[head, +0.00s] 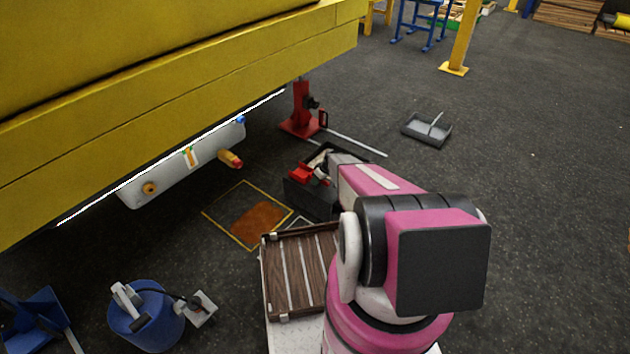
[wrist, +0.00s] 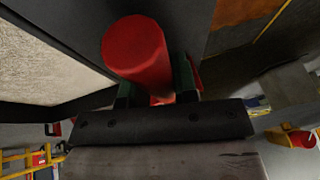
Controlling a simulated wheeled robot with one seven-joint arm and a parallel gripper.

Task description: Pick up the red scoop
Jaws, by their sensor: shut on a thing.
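The red scoop (head: 300,175) is at the black bin (head: 309,198) in the head view, near its left rim. In the wrist view the red scoop (wrist: 138,50) fills the space between the fingers, with its rounded red end toward the camera. My gripper (wrist: 155,88) is shut on it, one dark green finger on each side. In the head view my gripper (head: 322,173) is at the bin and partly hidden by my pink arm. The scoop's far part is hidden; I cannot tell whether it still touches the bin or its pale contents (wrist: 45,62).
A yellow boom (head: 180,120) overhangs the left side. A red jack stand (head: 302,115) with a long bar stands behind the bin. A wooden slatted case (head: 295,270) and a blue bucket (head: 147,315) are in front. A grey tray (head: 425,130) lies on open floor at right.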

